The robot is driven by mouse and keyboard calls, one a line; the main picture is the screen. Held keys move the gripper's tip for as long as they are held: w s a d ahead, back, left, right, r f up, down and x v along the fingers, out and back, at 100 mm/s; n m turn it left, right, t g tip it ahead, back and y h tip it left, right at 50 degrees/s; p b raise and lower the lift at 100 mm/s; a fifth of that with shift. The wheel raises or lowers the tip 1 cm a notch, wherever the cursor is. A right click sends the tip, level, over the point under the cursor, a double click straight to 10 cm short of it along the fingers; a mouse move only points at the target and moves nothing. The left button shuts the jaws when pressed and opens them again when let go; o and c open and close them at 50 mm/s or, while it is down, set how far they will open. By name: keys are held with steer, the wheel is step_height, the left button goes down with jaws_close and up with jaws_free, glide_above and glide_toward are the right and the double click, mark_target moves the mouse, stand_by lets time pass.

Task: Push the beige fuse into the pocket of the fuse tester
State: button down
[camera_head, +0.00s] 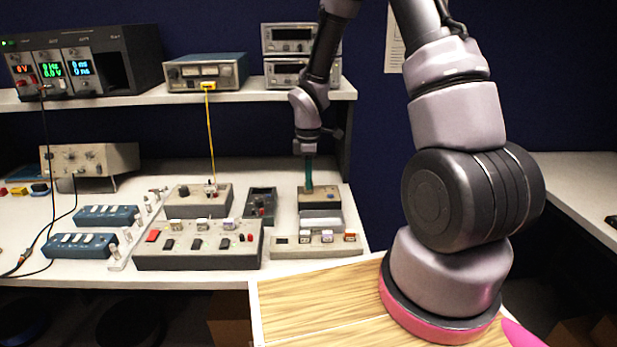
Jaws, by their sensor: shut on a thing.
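My gripper (308,184) points straight down at the back right of the bench, its slim teal fingers close together. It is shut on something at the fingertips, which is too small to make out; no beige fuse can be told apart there. The fingertips meet the dark top of a small box-shaped device (331,198), which looks like the fuse tester. A blue patch shows on that top, right of the fingers. The pocket cannot be made out, so I cannot tell whether anything sits in it.
A grey block (321,221) and a low panel with switches (315,245) stand in front of the device. A dark meter (262,203) is to its left, beside a large switch box (198,246). A shelf (230,97) with instruments runs above, behind my arm.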

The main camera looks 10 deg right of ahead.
steer(key=shift+f, duration=0.75)
steer(key=c, duration=0.8)
jaws_free()
step_height(320, 180, up, 11)
steer(key=shift+f, duration=0.1)
steer(key=s+d+r+m+t, duration=0.2)
steer(key=s+r+m, duration=0.4)
steer(key=r, duration=0.2)
steer(key=s+d+r+m+t+y, duration=0.1)
steer(key=s+d+r+m+t, duration=0.1)
steer(key=s+r+m, duration=0.5)
steer(key=s+d+r+m+t+y, duration=0.1)
steer(key=s+r+m+t, duration=0.2)
steer(key=s+r+m, duration=0.4)
steer(key=shift+s+d+r, duration=0.1)
steer(key=shift+d+r, duration=0.1)
steer(key=shift+r, duration=0.8)
steer(key=shift+d+r, duration=0.2)
steer(key=shift+r, duration=0.8)
